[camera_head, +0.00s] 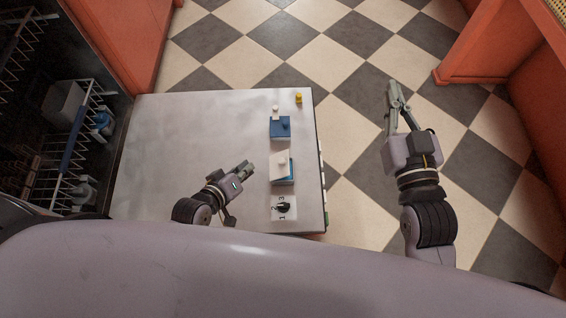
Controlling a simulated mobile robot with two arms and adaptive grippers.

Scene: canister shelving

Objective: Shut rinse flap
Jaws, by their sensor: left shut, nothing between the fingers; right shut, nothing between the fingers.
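The dishwasher door (170,150) lies lowered flat, its pale inner panel facing up. On its right part is a blue compartment (281,127) with a small white piece (276,112) at its far edge. Nearer is a white flap (280,162) over another blue compartment (290,175); it looks tilted, with blue showing along its right side. I cannot tell which one is the rinse flap. My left gripper (249,168) is shut and empty, just left of the white flap and apparently apart from it. My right gripper (394,92) is shut and empty, right of the door over the floor.
A white dial plate (283,207) with a dark knob sits near the door's near right corner. A small yellow piece (298,98) is at the far right. The dishwasher racks (65,150) are at left. Orange cabinets (490,45) stand at right; checkered floor (350,150) is free between.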

